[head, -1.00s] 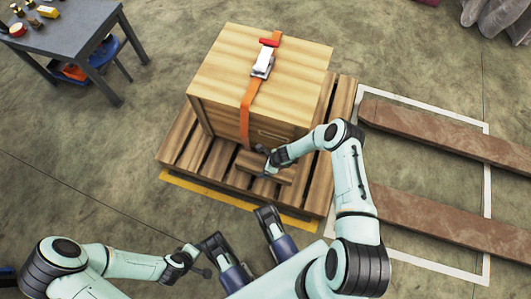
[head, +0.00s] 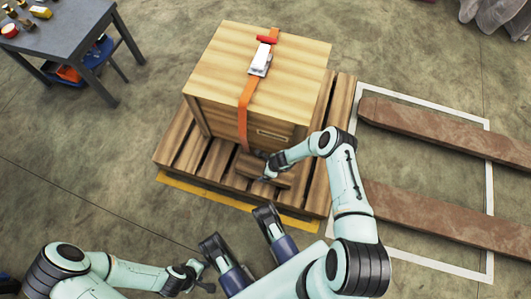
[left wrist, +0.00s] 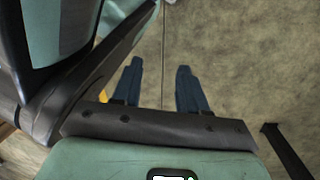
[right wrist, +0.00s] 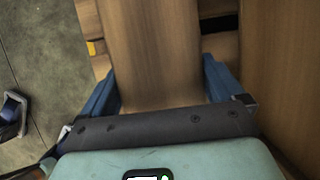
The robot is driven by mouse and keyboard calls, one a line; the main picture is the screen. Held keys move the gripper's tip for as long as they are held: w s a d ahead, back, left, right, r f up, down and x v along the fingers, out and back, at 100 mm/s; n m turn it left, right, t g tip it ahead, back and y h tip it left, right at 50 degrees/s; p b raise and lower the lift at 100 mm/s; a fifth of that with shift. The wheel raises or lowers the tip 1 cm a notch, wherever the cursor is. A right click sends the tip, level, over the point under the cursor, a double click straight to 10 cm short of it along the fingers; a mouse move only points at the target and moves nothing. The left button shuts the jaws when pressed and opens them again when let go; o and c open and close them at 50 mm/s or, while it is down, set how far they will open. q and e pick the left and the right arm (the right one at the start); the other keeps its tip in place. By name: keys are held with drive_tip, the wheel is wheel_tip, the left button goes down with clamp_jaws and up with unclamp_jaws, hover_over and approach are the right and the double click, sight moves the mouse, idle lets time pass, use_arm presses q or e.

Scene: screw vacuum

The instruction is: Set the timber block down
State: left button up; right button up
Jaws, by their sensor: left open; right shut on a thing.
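The timber block (head: 274,179) is a short brown wooden piece at the front of the pallet (head: 318,198), just in front of the wooden crate (head: 225,121). My right gripper (head: 262,171) is at the block, shut on it. In the right wrist view the block (right wrist: 150,50) lies between the two blue fingers. I cannot tell whether its underside touches the pallet slats. My left gripper (head: 209,277) is open and empty over the floor at the lower left; its spread fingers (left wrist: 160,80) show in the left wrist view.
An orange strap (head: 244,115) with a buckle runs over the crate. Two rusty forks (head: 440,129) lie to the right within a white floor outline (head: 487,190). A grey table (head: 75,40) with small items stands at the back left. The floor left of the pallet is clear.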

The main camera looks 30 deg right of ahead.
drive_tip(key=o, duration=1.5)
drive_tip(key=shift+c, duration=0.2)
use_arm(q)
drive_tip(key=shift+s, duration=0.1)
use_arm(e)
drive_tip(key=p+v, duration=0.5)
drive_tip(key=v, duration=0.4)
drive_tip(key=shift+p+v, duration=0.45)
drive_tip(key=shift+v, duration=0.7)
use_arm(q)
drive_tip(key=w+d+r+t, duration=0.2)
drive_tip(key=w+r, duration=0.5)
drive_tip(key=r, duration=0.2)
drive_tip(key=shift+d+m+t, duration=0.25)
drive_tip(key=shift+m+t, duration=0.15)
use_arm(e)
drive_tip(key=s+a+r+n, duration=0.4)
drive_tip(key=s+r+n, duration=0.2)
drive_tip(key=n, duration=0.5)
drive_tip(key=s+a+r+n, duration=0.5)
drive_tip(key=s+n, duration=0.3)
drive_tip(key=n, duration=0.4)
drive_tip(key=shift+s+r+g+h, duration=0.15)
drive_tip(key=shift+r+g+h, duration=0.25)
drive_tip(key=shift+r, duration=0.35)
